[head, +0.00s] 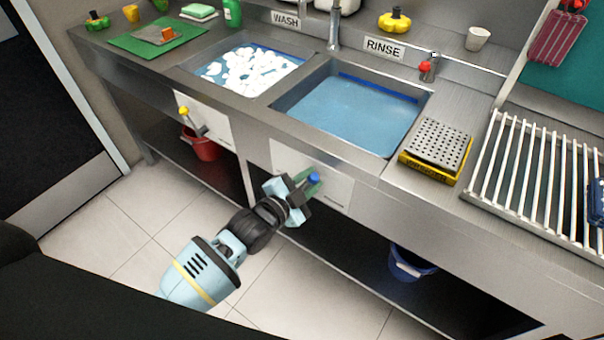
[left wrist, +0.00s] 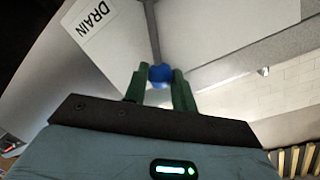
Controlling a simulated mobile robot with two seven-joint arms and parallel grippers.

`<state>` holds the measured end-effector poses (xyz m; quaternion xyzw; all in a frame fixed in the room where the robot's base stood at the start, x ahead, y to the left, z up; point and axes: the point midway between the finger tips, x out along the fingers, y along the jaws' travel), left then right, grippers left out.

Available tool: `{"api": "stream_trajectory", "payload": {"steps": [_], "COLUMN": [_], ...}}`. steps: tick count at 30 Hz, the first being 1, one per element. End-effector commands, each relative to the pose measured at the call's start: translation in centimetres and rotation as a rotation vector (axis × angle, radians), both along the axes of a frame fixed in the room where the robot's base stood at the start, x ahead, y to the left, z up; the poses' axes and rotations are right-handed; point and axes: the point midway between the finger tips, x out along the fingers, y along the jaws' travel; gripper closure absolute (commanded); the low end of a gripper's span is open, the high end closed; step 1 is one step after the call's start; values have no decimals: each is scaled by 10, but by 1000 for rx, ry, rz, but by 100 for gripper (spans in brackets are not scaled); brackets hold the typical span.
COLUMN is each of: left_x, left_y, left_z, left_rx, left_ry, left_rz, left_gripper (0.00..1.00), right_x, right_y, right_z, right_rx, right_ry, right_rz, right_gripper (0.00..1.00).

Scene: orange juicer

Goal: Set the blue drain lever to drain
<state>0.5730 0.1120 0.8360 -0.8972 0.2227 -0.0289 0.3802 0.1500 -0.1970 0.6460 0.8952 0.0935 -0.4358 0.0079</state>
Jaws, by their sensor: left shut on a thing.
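The blue drain lever (head: 314,178) is on the white panel (head: 286,158) on the counter front below the rinse sink. Its blue knob (left wrist: 160,73) shows between the green fingers in the left wrist view, with its grey rod running up from it. My left gripper (head: 306,184) is shut on the knob. A "DRAIN" label (left wrist: 97,20) is on the panel to the left of the rod in the left wrist view. My right gripper is not in view.
The rinse sink (head: 282,103) holds blue water. The wash sink (head: 190,71) has foam. A yellow-knobbed lever (head: 184,111) is at the left. A red bucket (head: 200,146) and a blue bucket (head: 408,266) stand below. The tiled floor (head: 330,300) in front is clear.

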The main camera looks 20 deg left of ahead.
Motion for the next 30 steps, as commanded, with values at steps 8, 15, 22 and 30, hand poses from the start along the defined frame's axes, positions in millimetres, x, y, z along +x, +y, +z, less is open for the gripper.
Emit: {"api": "stream_trajectory", "payload": {"steps": [8,15,22,30], "left_x": [-3,-3,-4,-4], "left_y": [-8,-10,-10,-10], "left_z": [-3,-5,-6,-6], "left_rx": [104,132,135,133], "left_ry": [-40,-50,-49,-48], "left_rz": [0,1,0,0], "left_gripper": [100,100,100,54], "right_x": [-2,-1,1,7], "right_y": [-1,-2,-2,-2], "right_z": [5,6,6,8], "right_rx": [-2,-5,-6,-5], "right_ry": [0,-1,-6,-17], "right_rz": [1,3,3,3], "right_gripper": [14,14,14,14]}}
